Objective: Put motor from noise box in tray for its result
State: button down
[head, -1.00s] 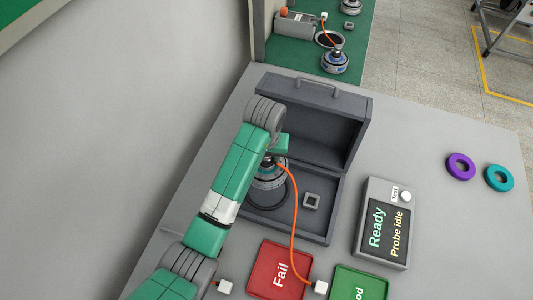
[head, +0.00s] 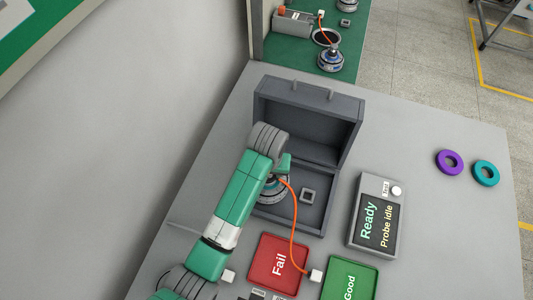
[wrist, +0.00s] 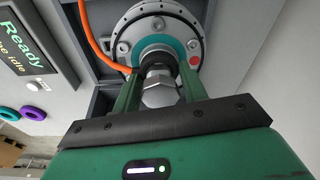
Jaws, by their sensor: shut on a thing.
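My gripper (wrist: 160,88) is shut on the motor's shaft end. The motor (wrist: 188,22), a round metal hub with a teal ring, a red dot and an orange cable, fills the top of the wrist view. In the head view the motor (head: 271,192) is over the left part of the open grey noise box (head: 318,222), partly hidden by my arm. I cannot tell whether it touches the box floor. The red Fail tray (head: 265,277) and green Good tray (head: 338,290) lie in front of the box, both empty of motors. The display (head: 377,222) reads "Ready" and "Probe idle".
The noise box lid (head: 310,112) stands open at the back. A small square block (head: 307,196) is inside the box. The orange cable (head: 295,225) runs to a white plug (head: 316,276) between the trays. Purple (head: 449,162) and teal (head: 486,173) rings lie at right.

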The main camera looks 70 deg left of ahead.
jog(key=s+d+p, duration=0.2)
jog(key=d+p, duration=0.4)
jog(key=d, duration=0.5)
jog(key=s+d+p, duration=0.3)
jog(key=d+p, duration=0.3)
jog(key=d, duration=0.5)
jog(key=shift+p, duration=0.3)
notch_tip(320, 180, down, 11)
jog(key=b, duration=0.7)
jog(key=shift+w+f+b, duration=0.1)
jog(key=shift+f+b, duration=0.25)
jog(key=shift+f, duration=0.35)
jog(key=shift+f, duration=0.5)
jog(key=shift+f+b, duration=0.6)
jog(key=shift+f, duration=0.1)
